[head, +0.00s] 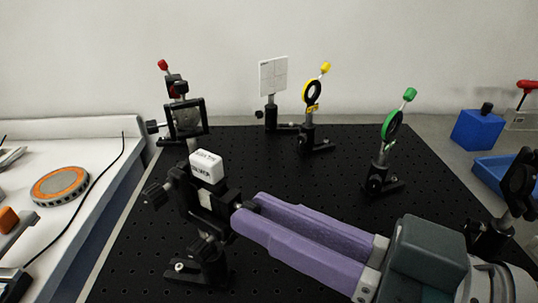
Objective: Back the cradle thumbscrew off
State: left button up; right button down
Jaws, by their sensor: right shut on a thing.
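The cradle (190,200) is a black mount on a post, standing on the breadboard left of centre. A white labelled block (206,166) sits at its top. My right gripper (246,213) has long purple fingers reaching in from the right, with the tips at the right side of the cradle. It is shut on a small dark part there, which appears to be the cradle thumbscrew; the fingers mostly hide it. A black knob (155,194) sticks out on the cradle's left side. My left gripper is not in view.
The black breadboard (270,165) carries a red-knobbed mount (174,85), a white target card (273,76), a yellow-ringed mount (312,93) and a green-ringed mount (391,126). A dark mount (518,185) stands at far right.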

jog(key=shift+n, duration=0.3)
jog(key=shift+f+n+b, duration=0.2)
jog(key=shift+n+b, duration=1.7)
jog(key=shift+n, duration=12.6)
jog(key=c, duration=0.8)
grip_release()
